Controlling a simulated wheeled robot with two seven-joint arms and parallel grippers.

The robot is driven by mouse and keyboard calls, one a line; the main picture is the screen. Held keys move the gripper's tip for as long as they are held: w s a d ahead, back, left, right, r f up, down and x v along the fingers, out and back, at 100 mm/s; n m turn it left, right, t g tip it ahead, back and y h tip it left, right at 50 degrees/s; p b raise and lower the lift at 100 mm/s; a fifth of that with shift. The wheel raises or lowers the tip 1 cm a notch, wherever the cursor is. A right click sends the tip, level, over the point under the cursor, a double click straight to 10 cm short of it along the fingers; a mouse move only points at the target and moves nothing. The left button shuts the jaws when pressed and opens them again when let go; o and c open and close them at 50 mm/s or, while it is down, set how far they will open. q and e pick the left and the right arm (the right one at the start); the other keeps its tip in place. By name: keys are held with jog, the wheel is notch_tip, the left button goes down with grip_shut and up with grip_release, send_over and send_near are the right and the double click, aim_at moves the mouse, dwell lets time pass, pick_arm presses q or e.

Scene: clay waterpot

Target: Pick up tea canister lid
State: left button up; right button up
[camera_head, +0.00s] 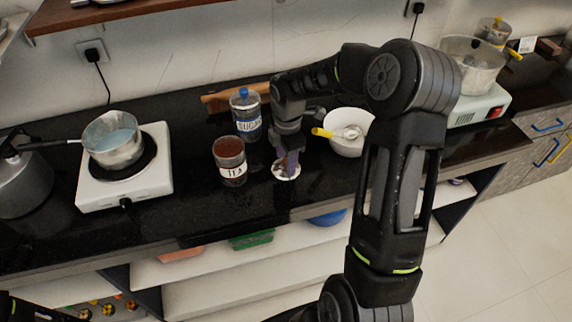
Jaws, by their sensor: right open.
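The tea canister (230,172) stands on the black counter. It is a clear jar labelled TEA with no lid on top, and reddish-brown contents show inside. A small round whitish lid (281,175) lies flat on the counter just right of the canister. My right gripper (288,162) points down right over this lid, with its purplish tips at the lid's middle. It is open, but the tips hide part of the lid, and I cannot tell whether they touch it. My left gripper is not in view; only a dark piece of my arm shows at the bottom left corner.
A sugar canister (245,121) with a blue knob stands behind the tea canister. A white bowl (347,146) with a yellow-handled utensil (322,133) is close right of my gripper. A pot (113,144) sits on a white stove (151,177) at left. The counter's front is clear.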

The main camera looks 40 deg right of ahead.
jog(key=shift+c, duration=0.5)
grip_shut()
dwell(0.4)
